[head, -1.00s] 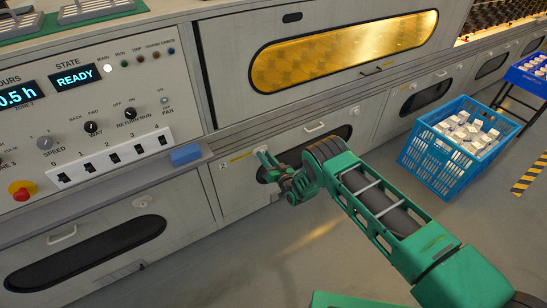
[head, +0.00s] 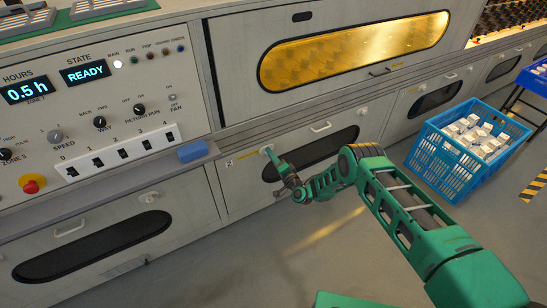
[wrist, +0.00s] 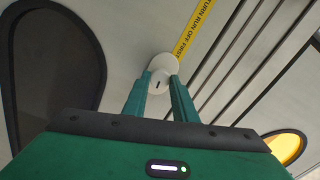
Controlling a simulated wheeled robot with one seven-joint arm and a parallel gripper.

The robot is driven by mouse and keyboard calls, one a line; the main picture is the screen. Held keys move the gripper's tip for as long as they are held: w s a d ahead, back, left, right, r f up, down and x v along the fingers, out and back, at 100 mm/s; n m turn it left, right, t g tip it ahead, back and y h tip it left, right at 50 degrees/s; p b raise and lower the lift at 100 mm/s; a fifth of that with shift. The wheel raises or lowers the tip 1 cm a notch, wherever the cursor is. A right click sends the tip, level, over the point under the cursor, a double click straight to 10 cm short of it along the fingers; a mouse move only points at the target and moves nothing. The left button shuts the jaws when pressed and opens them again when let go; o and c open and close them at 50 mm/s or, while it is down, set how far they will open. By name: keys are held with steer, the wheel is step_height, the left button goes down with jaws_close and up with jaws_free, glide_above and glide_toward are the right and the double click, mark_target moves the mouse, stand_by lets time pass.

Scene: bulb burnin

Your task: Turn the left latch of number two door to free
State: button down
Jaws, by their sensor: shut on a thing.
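The left latch is a pale round plate with a small knob (wrist: 158,78), seen in the wrist view beside a yellow strip. My gripper (wrist: 161,88) is shut on the knob, with one green finger on each side. A dark slot mark shows on the knob's face. In the head view my gripper (head: 267,151) reaches the upper left of a lower door (head: 235,188) with a dark oval window (head: 318,152). There the fingers mostly hide the latch.
A blue block (head: 192,151) sits on the ledge to the left. A blue crate (head: 447,165) of white boxes stands on the floor at right. The control panel (head: 90,100) reads READY. Floor (head: 300,235) below the door is clear.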

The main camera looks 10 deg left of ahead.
steer(key=shift+w+d+f+m, duration=0.1)
steer(key=shift+w+d+m, duration=0.25)
steer(key=shift+m, duration=0.35)
steer(key=shift+s, duration=0.1)
steer(key=c, duration=1.4)
jaws_free()
steer(key=shift+c, duration=0.2)
steer(key=shift+s+a, duration=0.15)
steer(key=v, duration=1)
steer(key=shift+d, duration=0.25)
steer(key=shift+s+f, duration=0.1)
